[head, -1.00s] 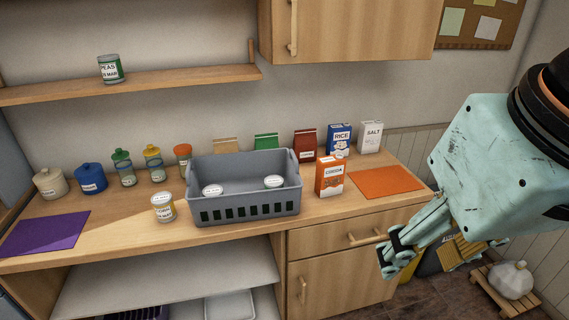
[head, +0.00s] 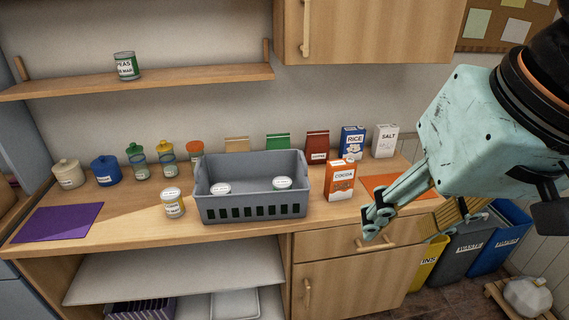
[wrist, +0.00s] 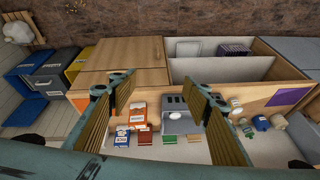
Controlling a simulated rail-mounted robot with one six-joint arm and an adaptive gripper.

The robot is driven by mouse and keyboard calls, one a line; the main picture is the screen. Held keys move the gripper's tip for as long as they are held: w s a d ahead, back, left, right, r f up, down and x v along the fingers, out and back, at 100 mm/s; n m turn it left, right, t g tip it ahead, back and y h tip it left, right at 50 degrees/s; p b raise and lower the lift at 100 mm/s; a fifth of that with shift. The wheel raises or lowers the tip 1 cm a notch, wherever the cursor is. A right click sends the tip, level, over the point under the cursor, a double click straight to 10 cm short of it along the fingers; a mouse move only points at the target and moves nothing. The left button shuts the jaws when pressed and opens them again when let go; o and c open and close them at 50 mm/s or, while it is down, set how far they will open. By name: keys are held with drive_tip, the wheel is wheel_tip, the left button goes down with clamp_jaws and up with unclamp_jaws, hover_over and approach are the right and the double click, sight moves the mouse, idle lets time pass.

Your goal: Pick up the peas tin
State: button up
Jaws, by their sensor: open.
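The peas tin (head: 126,66), green and white with a "PEAS" label, stands upright on the wooden wall shelf (head: 190,78) at the upper left in the head view. My gripper (head: 372,222) is at the right, in front of the counter and far from the tin. In the wrist view my gripper (wrist: 168,103) has its two fingers spread wide with nothing between them. I cannot make out the peas tin in the wrist view.
Jars line the back left; a cocoa box (head: 340,180) and other packets stand right. A wall cabinet (head: 370,30) hangs right of the shelf. The air before the shelf is clear.

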drive_tip(key=w+a+m+t+y+p, duration=0.1)
drive_tip(key=w+a, duration=0.5)
drive_tip(key=w, duration=0.5)
drive_tip(key=w+a+m+t+p, duration=0.1)
drive_tip(key=w+a+p, duration=0.1)
drive_tip(key=w+a, duration=0.65)
drive_tip(key=w+a+m+t+y+p, duration=0.1)
drive_tip(key=w+a+t, duration=0.15)
drive_tip(key=w, duration=1.05)
drive_tip(key=w+a+f+m+h+p, duration=0.35)
drive_tip(key=w+a+f+h, duration=0.2)
drive_tip(key=w+f, duration=0.65)
drive_tip(key=g+h+p, duration=0.2)
drive_tip(key=h, duration=0.1)
approach(280, 183)
drive_tip(key=shift+s+r, duration=0.6)
drive_tip(key=shift+s, duration=0.2)
drive_tip(key=shift+a+t, duration=0.25)
drive_tip(key=shift+a, duration=0.05)
drive_tip(key=shift+b+x, duration=0.9)
drive_tip(key=shift+x, duration=3.4)
drive_tip(key=shift+a, duration=0.1)
